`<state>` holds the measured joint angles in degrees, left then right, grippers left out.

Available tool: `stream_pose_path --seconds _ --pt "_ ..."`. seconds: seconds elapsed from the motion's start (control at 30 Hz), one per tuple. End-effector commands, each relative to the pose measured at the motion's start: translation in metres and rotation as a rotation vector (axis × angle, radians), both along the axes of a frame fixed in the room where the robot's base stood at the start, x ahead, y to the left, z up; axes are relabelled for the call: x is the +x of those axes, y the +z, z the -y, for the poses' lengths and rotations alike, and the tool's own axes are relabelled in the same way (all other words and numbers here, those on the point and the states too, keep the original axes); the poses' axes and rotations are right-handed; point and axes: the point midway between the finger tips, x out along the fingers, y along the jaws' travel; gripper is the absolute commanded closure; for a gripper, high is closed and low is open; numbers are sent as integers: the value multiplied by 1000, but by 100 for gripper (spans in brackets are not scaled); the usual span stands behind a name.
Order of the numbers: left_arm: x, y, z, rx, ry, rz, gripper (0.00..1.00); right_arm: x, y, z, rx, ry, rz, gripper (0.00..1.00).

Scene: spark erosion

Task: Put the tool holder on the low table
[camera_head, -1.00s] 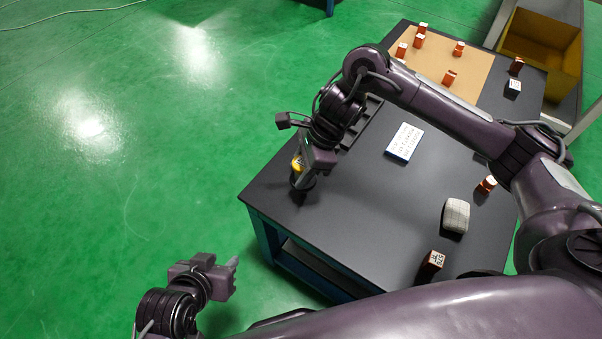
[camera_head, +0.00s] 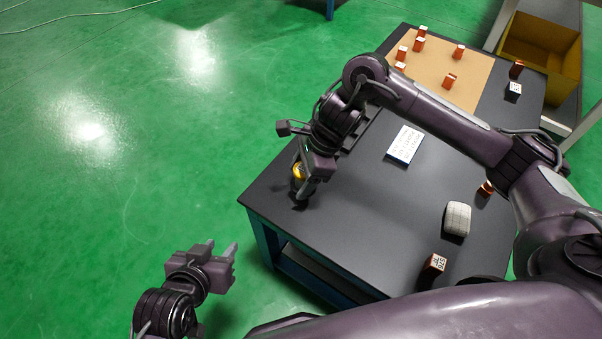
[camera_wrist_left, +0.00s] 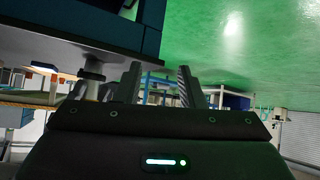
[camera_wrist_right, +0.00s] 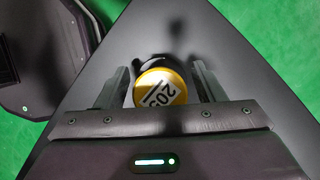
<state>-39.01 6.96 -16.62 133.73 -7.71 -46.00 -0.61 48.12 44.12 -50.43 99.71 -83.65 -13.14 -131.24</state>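The tool holder (camera_wrist_right: 160,88) is a dark piece with a yellow rim and a white label on its upper face. In the head view it (camera_head: 298,172) stands at the near left corner of the dark-topped table (camera_head: 350,215), partly hidden by my right gripper. My right gripper (camera_head: 305,178) is over it. In the right wrist view the fingers (camera_wrist_right: 160,82) are on either side of the yellow rim, with a narrow gap showing at each side, so it looks open. My left gripper (camera_head: 232,257) is open and empty, off the table's near left side, above the green floor.
A white-labelled box (camera_head: 404,144), a pale rounded block (camera_head: 456,219) and an orange block (camera_head: 433,263) lie on the table. Several orange pieces stand on a tan mat (camera_head: 475,72) at the far end. A yellow bin (camera_head: 545,45) is beyond. The left floor is clear.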

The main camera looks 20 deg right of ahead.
Motion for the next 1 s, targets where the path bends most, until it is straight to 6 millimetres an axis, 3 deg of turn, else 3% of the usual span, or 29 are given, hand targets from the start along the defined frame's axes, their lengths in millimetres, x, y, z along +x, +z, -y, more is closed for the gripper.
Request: stream_pose_path --seconds 0.27,0.57,0.8,1.0 --pt "-2 -1 -1 6 -1 -13 64 0 1 0 0 0 0 38" --pt "-50 -40 -14 109 -23 -272 64 -1 25 10 -2 0 3 38" --pt "-59 -37 -38 182 14 -396 64 -3 79 31 -3 -1 5 38" --pt "-63 -36 -52 218 37 -465 64 -5 105 42 -1 -1 2 38"
